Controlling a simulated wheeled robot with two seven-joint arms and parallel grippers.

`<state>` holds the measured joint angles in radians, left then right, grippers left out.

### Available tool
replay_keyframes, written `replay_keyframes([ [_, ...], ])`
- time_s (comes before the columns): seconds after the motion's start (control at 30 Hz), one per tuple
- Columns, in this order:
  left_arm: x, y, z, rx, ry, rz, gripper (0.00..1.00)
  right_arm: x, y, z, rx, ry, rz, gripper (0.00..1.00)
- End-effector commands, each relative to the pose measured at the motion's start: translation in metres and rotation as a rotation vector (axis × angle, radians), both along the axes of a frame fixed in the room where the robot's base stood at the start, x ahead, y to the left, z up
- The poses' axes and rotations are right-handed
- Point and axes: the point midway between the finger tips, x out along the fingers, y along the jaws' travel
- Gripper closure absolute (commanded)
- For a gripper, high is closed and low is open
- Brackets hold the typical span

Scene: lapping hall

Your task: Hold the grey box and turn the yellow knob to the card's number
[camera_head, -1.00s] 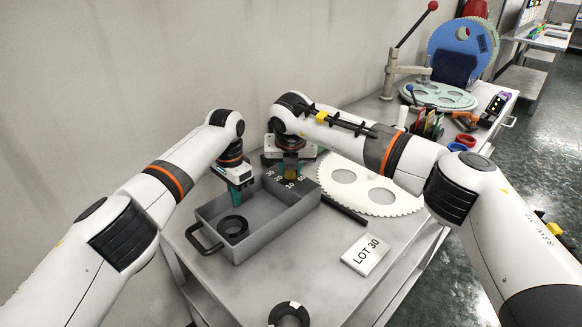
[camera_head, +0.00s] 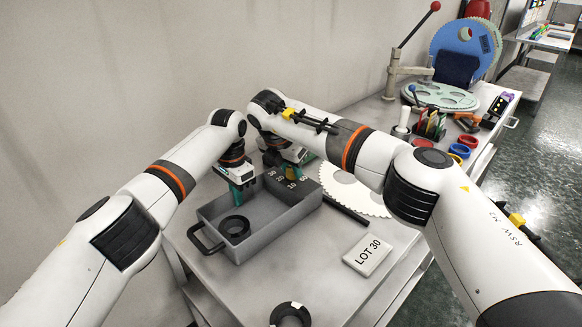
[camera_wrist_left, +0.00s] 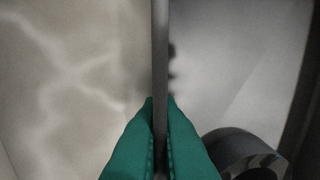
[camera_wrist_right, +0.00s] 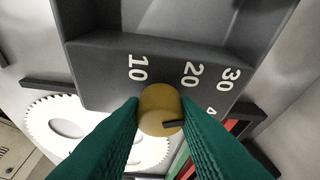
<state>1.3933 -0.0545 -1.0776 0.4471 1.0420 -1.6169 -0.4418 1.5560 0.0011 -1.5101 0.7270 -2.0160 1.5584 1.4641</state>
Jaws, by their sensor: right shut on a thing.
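The open grey box (camera_head: 254,239) stands on the bench. My left gripper (camera_head: 241,194) is shut on its far-left wall; the left wrist view shows a finger on each side of the wall (camera_wrist_left: 160,60). The yellow knob (camera_wrist_right: 158,106) is on the box's dark numbered end panel (camera_wrist_right: 105,85). My right gripper (camera_wrist_right: 160,118) is shut on the knob, one finger each side. The panel shows 10, 20, 30 and a partly hidden 4. A dark mark on the knob points right in the right wrist view; its exact reading is unclear. The white card (camera_head: 368,255) reads LOT 30.
A black ring (camera_head: 234,227) lies in the box, and another ring (camera_head: 290,314) lies at the bench's front edge. A toothed white disc (camera_head: 350,190) and a dark bar (camera_head: 345,209) lie beside the box. Bare bench surrounds the card.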

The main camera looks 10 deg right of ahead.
Motion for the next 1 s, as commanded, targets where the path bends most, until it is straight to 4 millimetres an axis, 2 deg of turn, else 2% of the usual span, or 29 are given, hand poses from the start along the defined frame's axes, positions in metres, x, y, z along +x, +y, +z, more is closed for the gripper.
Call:
replay_keyframes([
  [0.47, -0.0001, 0.0007, -0.0002, 0.001, 0.001, 0.001, 1.0, 0.0004, -0.0004, 0.0012, -0.001, -0.003, -0.014, 0.95],
  [0.5, -0.0001, 0.0007, -0.0002, 0.002, 0.001, 0.001, 1.0, 0.0004, -0.0004, 0.0012, 0.0, -0.002, -0.014, 0.67],
  [0.6, -0.0001, 0.0007, -0.0002, 0.002, 0.001, 0.001, 1.0, 0.0003, -0.0003, 0.001, -0.001, -0.002, -0.013, 0.51],
  [0.87, -0.0001, 0.0007, -0.0002, 0.002, 0.001, 0.001, 1.0, 0.0, 0.0, 0.0007, -0.001, -0.001, -0.013, 0.5],
  [1.0, -0.0002, 0.0005, -0.0001, 0.002, 0.001, 0.001, 1.0, -0.0015, 0.0021, 0.0086, 0.0, -0.003, -0.012, 0.5],
])
